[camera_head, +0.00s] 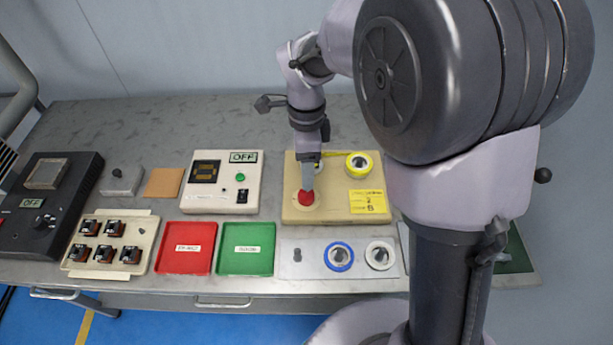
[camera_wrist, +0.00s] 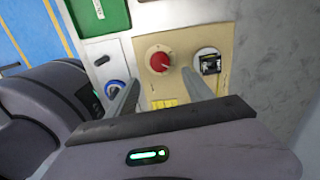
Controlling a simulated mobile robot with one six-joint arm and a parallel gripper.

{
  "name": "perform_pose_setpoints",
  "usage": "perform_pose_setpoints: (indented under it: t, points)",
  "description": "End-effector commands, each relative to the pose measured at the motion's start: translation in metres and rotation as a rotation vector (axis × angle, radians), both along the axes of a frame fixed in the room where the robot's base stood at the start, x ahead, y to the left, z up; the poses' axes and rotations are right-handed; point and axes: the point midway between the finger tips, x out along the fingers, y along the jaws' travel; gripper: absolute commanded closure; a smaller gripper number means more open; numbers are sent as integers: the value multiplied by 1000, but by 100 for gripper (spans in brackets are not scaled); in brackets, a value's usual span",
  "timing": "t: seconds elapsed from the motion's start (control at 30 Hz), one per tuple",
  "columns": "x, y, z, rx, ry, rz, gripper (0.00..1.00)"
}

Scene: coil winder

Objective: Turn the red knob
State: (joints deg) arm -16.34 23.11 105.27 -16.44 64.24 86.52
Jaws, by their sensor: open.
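The red knob (camera_head: 306,198) sits on the left front part of a cream panel (camera_head: 331,212). In the wrist view the knob (camera_wrist: 159,58) is round with a pointed ridge and shows just beyond my fingertips. My gripper (camera_head: 309,178) is over the knob in the head view and hides part of it. In the wrist view my gripper (camera_wrist: 162,80) is open, with its two fingers spread apart. I cannot tell whether either finger touches the knob.
A yellow ring (camera_head: 359,164) and a yellow label (camera_head: 368,202) are on the same panel. A white box (camera_head: 221,207) reading OFF stands to its left. Red (camera_head: 186,248) and green (camera_head: 246,248) trays and a plate with a blue ring (camera_head: 339,257) lie in front.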

Motion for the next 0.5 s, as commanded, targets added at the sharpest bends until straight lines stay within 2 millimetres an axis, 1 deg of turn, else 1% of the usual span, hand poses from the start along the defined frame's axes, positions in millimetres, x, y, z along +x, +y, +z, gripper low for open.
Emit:
perform_pose_setpoints:
  t: [0.03, 0.1, 0.2, 0.33, 0.5]
  points:
    - [2, 0, 23, 2, -4, 0, 40]
    - [3, 0, 43, 1, -3, 0, 40]
    - [4, 0, 65, 1, -2, 0, 40]
    - [5, 0, 81, 0, -1, 0, 40]
    - [5, 0, 84, 0, 1, 0, 40]
